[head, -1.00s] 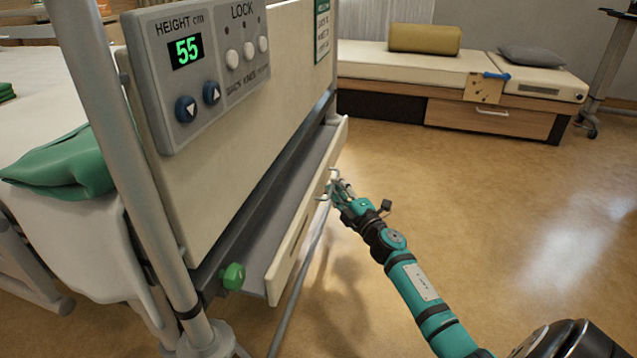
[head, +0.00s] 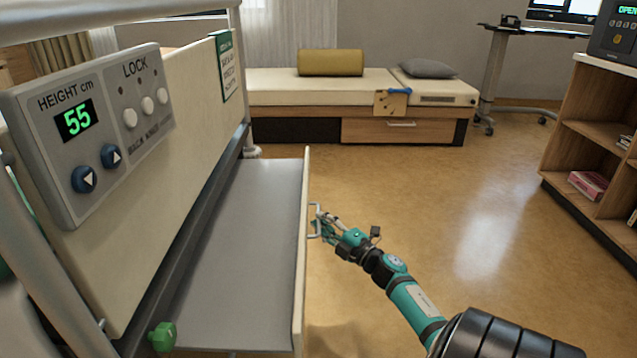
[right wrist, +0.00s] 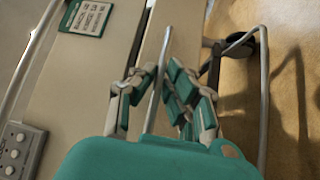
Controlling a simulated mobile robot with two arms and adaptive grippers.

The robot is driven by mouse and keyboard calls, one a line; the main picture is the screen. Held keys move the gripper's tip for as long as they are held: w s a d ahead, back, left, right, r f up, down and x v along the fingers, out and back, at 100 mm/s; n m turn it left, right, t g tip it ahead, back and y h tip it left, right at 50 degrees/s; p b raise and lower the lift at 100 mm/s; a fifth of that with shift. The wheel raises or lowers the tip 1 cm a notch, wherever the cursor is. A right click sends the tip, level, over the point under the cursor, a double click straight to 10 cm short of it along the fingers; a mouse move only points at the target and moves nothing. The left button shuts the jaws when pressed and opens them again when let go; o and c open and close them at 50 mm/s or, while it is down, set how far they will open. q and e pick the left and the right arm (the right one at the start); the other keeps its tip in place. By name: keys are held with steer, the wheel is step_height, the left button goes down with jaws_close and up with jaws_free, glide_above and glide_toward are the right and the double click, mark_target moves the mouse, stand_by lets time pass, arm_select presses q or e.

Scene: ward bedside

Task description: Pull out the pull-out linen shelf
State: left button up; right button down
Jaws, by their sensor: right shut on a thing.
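The pull-out linen shelf (head: 245,240) stands out from under the bed's end panel, showing a wide grey surface and a cream front edge. Its metal handle (head: 313,222) is on the outer face of that front. My right gripper (head: 324,226) is shut on the handle, and its teal arm reaches in from the lower right. In the right wrist view the handle bar (right wrist: 158,85) runs between the two fingers of my right gripper (right wrist: 165,90). A green knob (head: 162,337) sits at the near end of the shelf. My left gripper is not in view.
The bed's end panel (head: 165,180) carries a control box (head: 95,125) reading 55. A bench (head: 320,88) with cushions stands at the back, and a wooden bookcase (head: 590,150) at the right. The floor (head: 450,200) between them is clear.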

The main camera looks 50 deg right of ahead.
steer(key=shift+f, duration=0.1)
steer(key=c, duration=1.4)
jaws_free()
steer(key=s, duration=0.4)
steer(key=s+f, duration=0.1)
steer(key=s, duration=0.3)
steer(key=s+a, duration=0.1)
steer(key=s, duration=0.3)
steer(key=shift+f, duration=0.25)
